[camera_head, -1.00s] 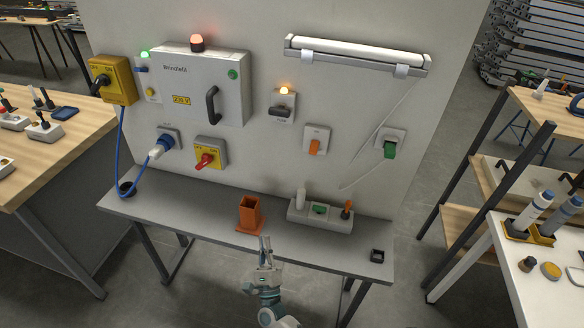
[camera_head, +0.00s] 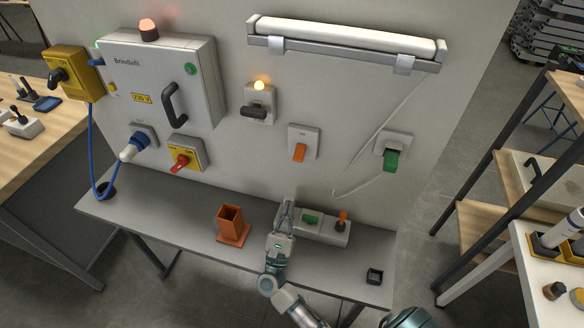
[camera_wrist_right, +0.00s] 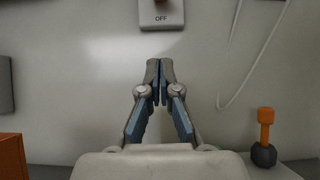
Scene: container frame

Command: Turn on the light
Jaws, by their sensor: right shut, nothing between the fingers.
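The tube lamp (camera_head: 345,38) is mounted high on the grey panel; its white tube shows no clear glow. A thin cable runs down from it near a socket plate with a green part (camera_head: 391,161). A white switch plate with an orange rocker or lever (camera_head: 299,152) is below the lamp. In the right wrist view a plate marked OFF (camera_wrist_right: 162,17) shows at the top, cut by the frame edge. My right gripper (camera_head: 287,208) is shut and empty, below and left of the orange switch, apart from it. It also shows in the wrist view (camera_wrist_right: 160,75). My left gripper is out of view.
A control box (camera_head: 325,228) with a green button and an orange lever sits on the bench, partly behind my gripper. An orange holder (camera_head: 230,222) stands left of it. A cabinet (camera_head: 150,75), a red-handled switch (camera_head: 180,160) and a black-handled switch (camera_head: 256,112) are on the panel.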

